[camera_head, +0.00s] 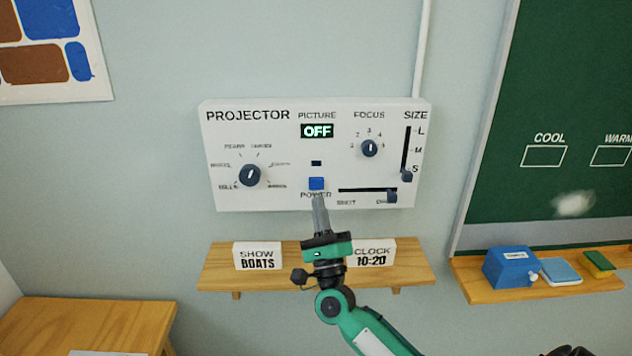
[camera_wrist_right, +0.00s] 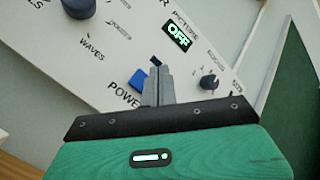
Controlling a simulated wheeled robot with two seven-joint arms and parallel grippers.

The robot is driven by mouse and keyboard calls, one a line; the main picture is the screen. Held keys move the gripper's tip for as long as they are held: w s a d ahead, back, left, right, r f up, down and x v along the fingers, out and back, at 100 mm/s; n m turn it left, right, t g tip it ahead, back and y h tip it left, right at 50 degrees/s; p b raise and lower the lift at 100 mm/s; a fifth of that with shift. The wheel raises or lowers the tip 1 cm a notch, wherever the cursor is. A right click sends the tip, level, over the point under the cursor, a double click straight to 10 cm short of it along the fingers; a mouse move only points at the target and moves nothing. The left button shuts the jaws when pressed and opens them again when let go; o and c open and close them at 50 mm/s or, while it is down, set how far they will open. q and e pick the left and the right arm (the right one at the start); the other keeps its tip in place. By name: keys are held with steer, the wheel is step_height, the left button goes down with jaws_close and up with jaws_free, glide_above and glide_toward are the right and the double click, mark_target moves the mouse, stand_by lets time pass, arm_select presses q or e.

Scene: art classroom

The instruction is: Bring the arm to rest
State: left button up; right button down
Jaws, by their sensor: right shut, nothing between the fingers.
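My right gripper (camera_head: 319,199) is shut and empty, its fingertips just below the blue power button (camera_head: 316,183) on the white projector panel (camera_head: 260,199). I cannot tell if the fingertips touch the panel. In the right wrist view the closed fingers (camera_wrist_right: 158,85) show beside the blue button (camera_wrist_right: 138,79). The picture display (camera_head: 317,131) reads OFF. My left gripper is not in view.
Below the panel a wooden shelf (camera_head: 215,277) holds a SHOW BOATS card (camera_head: 257,256) and a CLOCK 10:20 card (camera_head: 374,253). A chalkboard (camera_head: 560,100) and a ledge with a blue box (camera_head: 510,267) are at right. A wooden table (camera_head: 90,322) is at lower left.

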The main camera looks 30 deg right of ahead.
steer(key=shift+s+a, duration=0.2)
steer(key=shift+s, duration=0.2)
